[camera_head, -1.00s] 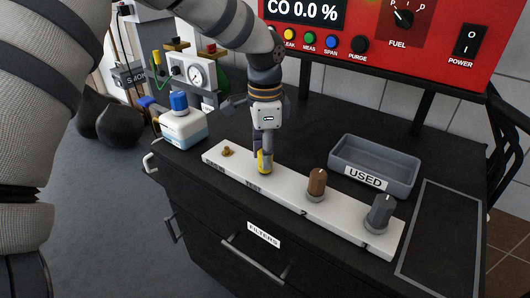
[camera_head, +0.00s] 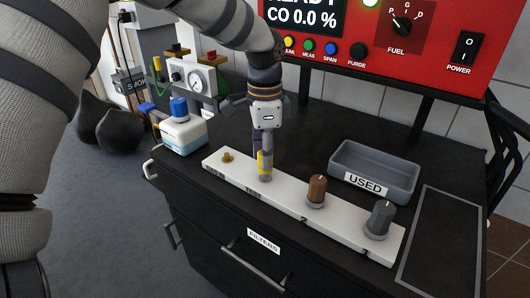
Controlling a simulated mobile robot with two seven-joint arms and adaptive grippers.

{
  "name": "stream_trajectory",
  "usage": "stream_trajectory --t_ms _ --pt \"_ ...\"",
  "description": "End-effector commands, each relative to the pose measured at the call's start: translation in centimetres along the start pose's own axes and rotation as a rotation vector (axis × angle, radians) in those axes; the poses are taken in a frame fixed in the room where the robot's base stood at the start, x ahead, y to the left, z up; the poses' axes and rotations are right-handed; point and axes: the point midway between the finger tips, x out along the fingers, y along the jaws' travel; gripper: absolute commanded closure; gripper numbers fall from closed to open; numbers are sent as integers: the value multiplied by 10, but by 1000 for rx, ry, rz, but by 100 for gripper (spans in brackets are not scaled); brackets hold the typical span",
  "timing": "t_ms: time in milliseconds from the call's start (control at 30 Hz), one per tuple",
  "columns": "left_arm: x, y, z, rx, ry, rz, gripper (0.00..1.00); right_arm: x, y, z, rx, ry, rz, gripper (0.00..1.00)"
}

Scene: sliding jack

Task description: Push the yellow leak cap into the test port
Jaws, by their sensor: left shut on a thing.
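The yellow leak cap (camera_head: 261,163) is upright at the white strip on the bench, between the fingers of my left gripper (camera_head: 264,168). A grey finger covers part of it. The gripper points down and is shut on the cap; whether the cap's lower end touches the strip cannot be told. A small brass fitting (camera_head: 227,157) sits on the strip to the left. No part labelled as the test port can be made out. My right gripper is not in view.
The white strip (camera_head: 290,203) also carries a brown knob-like piece (camera_head: 316,190) and a grey one (camera_head: 380,219). A grey tray (camera_head: 367,184) marked USED stands behind. A white bottle (camera_head: 183,134) with a blue cap is at left. The red analyser (camera_head: 440,55) stands at the back.

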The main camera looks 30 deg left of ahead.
Motion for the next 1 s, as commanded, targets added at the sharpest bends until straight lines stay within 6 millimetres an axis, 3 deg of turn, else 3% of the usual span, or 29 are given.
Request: stream_trajectory --t_ms 1000 --pt "11 0 0 0 -1 0 100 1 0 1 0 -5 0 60"
